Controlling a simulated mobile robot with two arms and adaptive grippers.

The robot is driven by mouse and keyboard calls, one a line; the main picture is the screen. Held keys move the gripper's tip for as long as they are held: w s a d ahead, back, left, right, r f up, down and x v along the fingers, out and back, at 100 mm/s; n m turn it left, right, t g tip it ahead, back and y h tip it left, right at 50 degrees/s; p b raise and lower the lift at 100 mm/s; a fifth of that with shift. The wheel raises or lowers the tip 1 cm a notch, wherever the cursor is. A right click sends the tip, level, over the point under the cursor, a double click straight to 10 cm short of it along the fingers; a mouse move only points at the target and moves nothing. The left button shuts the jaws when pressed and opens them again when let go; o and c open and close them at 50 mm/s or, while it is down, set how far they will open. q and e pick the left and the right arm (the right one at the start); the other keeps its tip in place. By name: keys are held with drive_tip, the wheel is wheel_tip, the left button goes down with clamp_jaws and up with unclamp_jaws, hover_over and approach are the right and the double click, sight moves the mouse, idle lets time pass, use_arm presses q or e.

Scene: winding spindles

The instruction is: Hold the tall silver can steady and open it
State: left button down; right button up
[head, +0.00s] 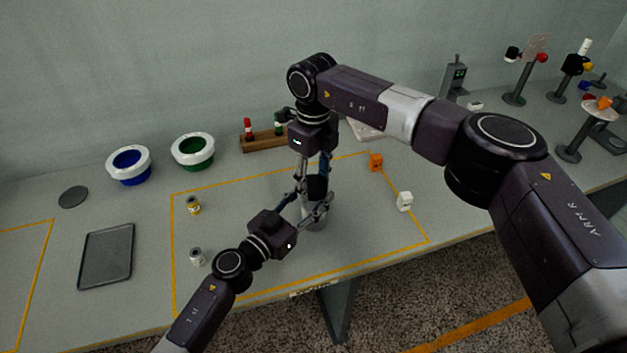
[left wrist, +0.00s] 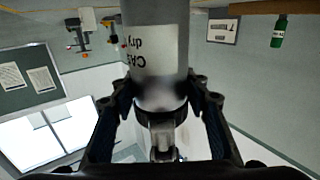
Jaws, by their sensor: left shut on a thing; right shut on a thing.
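The tall silver can (head: 315,221) stands upright inside the yellow-outlined area of the table, with a dark lid (head: 317,187) at its top. My left gripper (head: 313,208) comes in from the lower left and is shut around the can's body. In the left wrist view the grey can (left wrist: 155,45) with a white printed label sits between the left fingers (left wrist: 155,98). My right gripper (head: 313,181) reaches down from above and is shut on the lid. The fingers partly hide the lid and the upper can.
A small yellow-banded can (head: 193,206) and a small silver can (head: 197,257) stand to the left. A dark tray (head: 84,270), blue bowl (head: 129,160), green bowl (head: 193,149) and wooden rack (head: 258,143) stand farther out.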

sight(314, 183)
drive_tip(key=n, duration=0.6)
drive_tip(key=shift+n, duration=0.4)
drive_tip(key=n, duration=1.3)
drive_tip(key=shift+r, duration=0.1)
drive_tip(key=n, duration=0.5)
drive_tip(key=shift+r, duration=0.2)
drive_tip(key=shift+r, duration=0.9)
drive_tip(key=shift+r, duration=2.05)
use_arm(q)
drive_tip(key=c, duration=1)
unclamp_jaws()
